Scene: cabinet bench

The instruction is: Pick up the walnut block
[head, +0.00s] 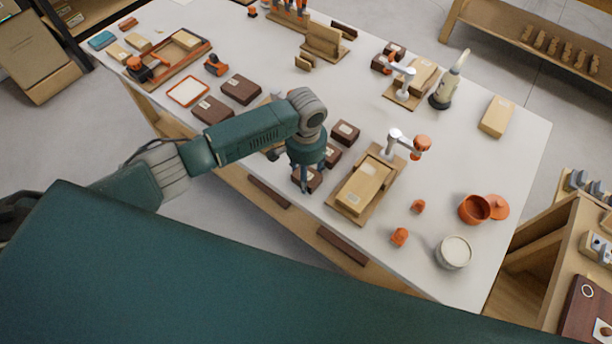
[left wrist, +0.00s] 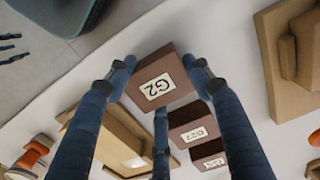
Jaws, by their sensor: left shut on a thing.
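A walnut block (left wrist: 172,72) marked "G2" sits between the fingers of my left gripper (head: 304,184) in the left wrist view, with fingers against its sides. In the head view this block (head: 313,181) is at the bench's front edge, partly hidden by the gripper. My left gripper is shut on it, and I cannot tell whether the block is clear of the bench top. Two more walnut blocks (head: 346,132) (head: 332,156) stand behind it, and they show in a row in the left wrist view (left wrist: 195,131). My right gripper is not in view.
A wooden tray (head: 349,206) with a pale block (head: 363,185) and a white-and-orange clamp (head: 404,144) lies right of the gripper. Orange pieces, an orange pot (head: 474,209) and a white-filled pot (head: 454,252) stand further right.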

